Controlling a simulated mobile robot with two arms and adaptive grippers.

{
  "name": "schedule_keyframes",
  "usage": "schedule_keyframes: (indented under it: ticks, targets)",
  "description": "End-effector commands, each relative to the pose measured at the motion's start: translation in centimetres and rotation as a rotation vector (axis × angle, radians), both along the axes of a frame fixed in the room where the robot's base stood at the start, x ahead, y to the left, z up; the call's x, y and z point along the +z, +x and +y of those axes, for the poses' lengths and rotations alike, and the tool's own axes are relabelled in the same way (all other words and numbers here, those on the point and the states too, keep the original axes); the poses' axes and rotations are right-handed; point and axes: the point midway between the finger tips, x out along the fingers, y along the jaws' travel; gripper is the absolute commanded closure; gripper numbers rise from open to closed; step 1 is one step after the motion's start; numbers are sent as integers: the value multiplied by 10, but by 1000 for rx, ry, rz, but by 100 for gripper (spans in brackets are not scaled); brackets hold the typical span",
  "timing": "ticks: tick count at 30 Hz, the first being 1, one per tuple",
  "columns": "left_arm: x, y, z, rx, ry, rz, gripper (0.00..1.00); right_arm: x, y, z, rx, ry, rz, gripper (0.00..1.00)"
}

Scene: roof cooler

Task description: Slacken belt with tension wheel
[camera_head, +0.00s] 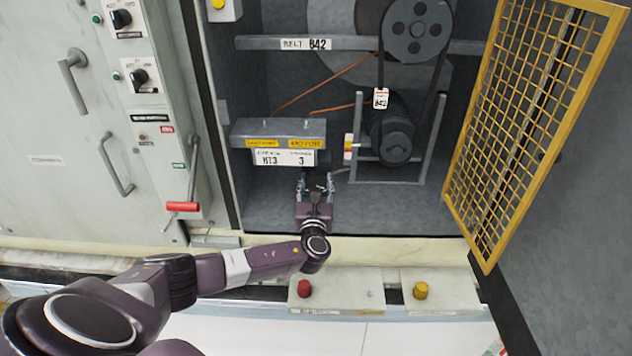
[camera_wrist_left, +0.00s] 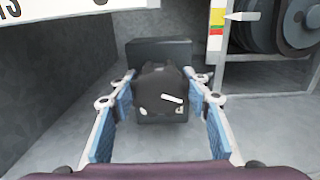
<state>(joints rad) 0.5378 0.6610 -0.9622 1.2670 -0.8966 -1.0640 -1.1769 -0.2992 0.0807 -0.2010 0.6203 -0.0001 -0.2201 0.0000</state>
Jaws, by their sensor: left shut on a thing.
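The tension wheel (camera_wrist_left: 160,92) is a black knob with a white mark, in front of a dark block in the left wrist view. My left gripper (camera_head: 316,184) is shut on it, with a blue-padded finger on each side (camera_wrist_left: 160,95). In the head view the gripper mostly hides the wheel. The black belt (camera_head: 440,72) runs between the large upper pulley (camera_head: 416,30) and the motor (camera_head: 392,138). A coloured gauge strip (camera_wrist_left: 217,18) has a white pointer (camera_wrist_left: 242,16) beside its upper part; the strip is small in the head view (camera_head: 348,148). My right gripper is not in view.
A labelled box (camera_head: 280,132) sits just above my gripper. A yellow mesh door (camera_head: 530,120) stands open at the right. A red-handled lever (camera_head: 184,206) is on the left panel. Red (camera_head: 304,288) and yellow (camera_head: 421,290) buttons are in front. The cabinet floor right of the gripper is clear.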

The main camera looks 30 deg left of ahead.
Motion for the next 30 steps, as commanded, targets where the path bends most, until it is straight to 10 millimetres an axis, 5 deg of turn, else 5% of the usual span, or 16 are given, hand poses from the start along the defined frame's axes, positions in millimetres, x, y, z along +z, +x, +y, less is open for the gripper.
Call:
schedule_keyframes:
  ticks: [14,30]
  targets:
    - [-3,-1,1,0,-126,-79,81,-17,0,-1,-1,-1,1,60]
    - [-6,-2,3,1,-551,-339,81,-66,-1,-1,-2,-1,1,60]
